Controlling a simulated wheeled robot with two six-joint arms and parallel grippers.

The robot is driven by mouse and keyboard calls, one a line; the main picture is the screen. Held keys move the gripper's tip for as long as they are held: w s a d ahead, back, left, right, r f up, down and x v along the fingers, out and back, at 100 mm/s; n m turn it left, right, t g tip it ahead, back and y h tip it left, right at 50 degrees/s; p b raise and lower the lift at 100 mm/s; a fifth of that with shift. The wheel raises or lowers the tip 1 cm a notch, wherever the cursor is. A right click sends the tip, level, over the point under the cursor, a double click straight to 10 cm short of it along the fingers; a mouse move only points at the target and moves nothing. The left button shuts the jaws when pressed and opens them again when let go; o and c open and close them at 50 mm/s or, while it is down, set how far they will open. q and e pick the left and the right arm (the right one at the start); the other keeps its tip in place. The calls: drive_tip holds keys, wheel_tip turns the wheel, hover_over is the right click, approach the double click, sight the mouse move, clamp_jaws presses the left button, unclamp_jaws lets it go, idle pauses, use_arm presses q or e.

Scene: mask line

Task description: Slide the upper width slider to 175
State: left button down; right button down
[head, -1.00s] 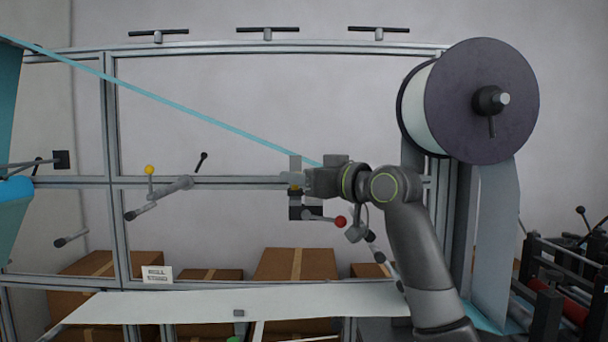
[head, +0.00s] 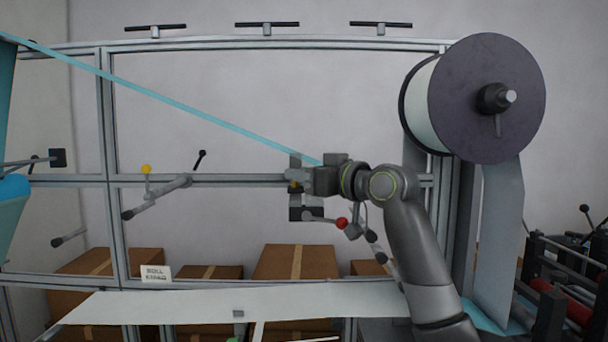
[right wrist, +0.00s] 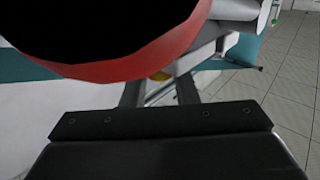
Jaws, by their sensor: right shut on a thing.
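The upper width slider is a grey block assembly (head: 296,160) on the horizontal rail, near the middle of the head view. My right gripper (head: 297,181) is at it, its arm reaching in from the lower right. The gripper is shut on a small yellow knob (head: 294,188), mostly hidden by the jaws. In the right wrist view a bit of the yellow knob (right wrist: 160,76) shows between the two fingers. A red knob (head: 341,223) on a lever hangs just below my wrist; it looms at the top of the wrist view (right wrist: 150,62). No scale numbers are readable. My left gripper is out of view.
Another post with a yellow knob (head: 146,169) stands left on the rail. A blue strip (head: 200,112) slants down to the slider. A large roll (head: 480,100) is at right. A white web (head: 200,305) runs below, with cardboard boxes (head: 293,262) behind it.

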drive_tip(key=c, duration=1.6)
unclamp_jaws()
drive_tip(key=shift+s+f, duration=0.1)
drive_tip(key=shift+s, duration=0.05)
drive_tip(key=shift+o, duration=1.4)
drive_tip(key=shift+s, duration=0.2)
drive_tip(key=shift+o, duration=0.8)
drive_tip(key=shift+s, duration=0.1)
drive_tip(key=shift+w, duration=0.2)
drive_tip(key=shift+s+d, duration=0.15)
drive_tip(key=b+v, duration=0.6)
drive_tip(key=v, duration=1.1)
